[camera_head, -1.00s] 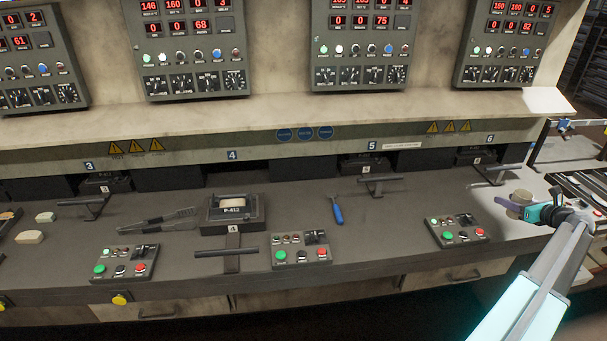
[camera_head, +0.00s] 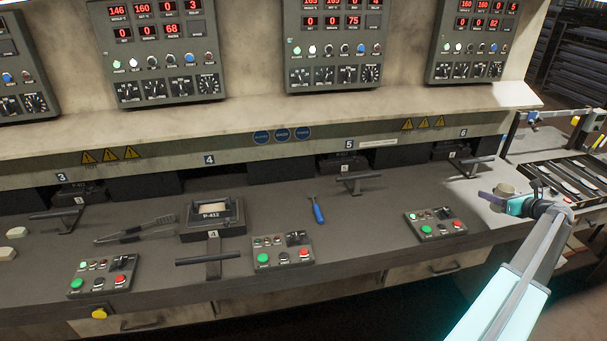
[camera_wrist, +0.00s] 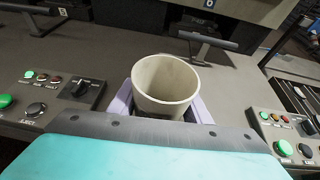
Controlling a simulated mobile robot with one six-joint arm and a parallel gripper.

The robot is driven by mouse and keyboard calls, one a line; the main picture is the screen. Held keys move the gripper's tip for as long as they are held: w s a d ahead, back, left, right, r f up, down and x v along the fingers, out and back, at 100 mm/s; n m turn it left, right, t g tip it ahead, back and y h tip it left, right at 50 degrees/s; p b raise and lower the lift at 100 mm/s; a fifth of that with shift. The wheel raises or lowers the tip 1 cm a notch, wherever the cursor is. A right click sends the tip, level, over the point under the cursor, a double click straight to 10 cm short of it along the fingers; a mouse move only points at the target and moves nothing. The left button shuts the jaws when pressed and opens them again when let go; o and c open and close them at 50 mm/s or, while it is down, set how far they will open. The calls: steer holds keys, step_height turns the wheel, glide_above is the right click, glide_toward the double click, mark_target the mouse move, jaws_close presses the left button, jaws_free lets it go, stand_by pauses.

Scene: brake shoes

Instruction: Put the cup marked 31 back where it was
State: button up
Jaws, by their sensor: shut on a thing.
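The cup (camera_wrist: 165,85) is cream coloured and sits between the pale fingers of my gripper (camera_wrist: 160,106) in the wrist view. It is roughly upright, its open mouth shows, and its inside looks empty. No number can be read on it. In the head view my gripper (camera_head: 497,199) is shut on the cup (camera_head: 504,188) at the right end of the bench, above the worktop. The fingers hide the cup's lower part.
A button box (camera_head: 434,224) stands left of my gripper, and a black tray of long parts (camera_head: 570,180) lies to its right. A T-handle (camera_head: 472,167) sticks out behind. A blue-handled tool (camera_head: 317,211) and a press mould (camera_head: 212,217) lie farther left.

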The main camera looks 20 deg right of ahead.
steer(key=w+a+r+n+y+b, duration=0.1)
steer(key=w+a+n+y, duration=0.1)
steer(key=w+a, duration=0.8)
steer(key=w+a+r+n+y+b, duration=0.1)
steer(key=w+a+n+y+b, duration=0.2)
steer(key=a, duration=1.2)
steer(key=w+a+r+n+y, duration=0.1)
steer(key=w+a+y, duration=0.1)
steer(key=w+a, duration=0.9)
steer(key=s+a+n+g+y+b, duration=0.2)
steer(key=a+n+y, duration=0.1)
steer(key=a, duration=1.9)
steer(key=s+a+r+n+g+y+b, duration=0.1)
steer(key=s+a+n+g+y+b, duration=0.1)
steer(key=a, duration=2)
steer(key=shift+s+a+r+n+g+y, duration=0.25)
steer(key=shift+s+n+g+y, duration=0.4)
steer(key=shift+n, duration=0.25)
steer(key=shift+f, duration=0.1)
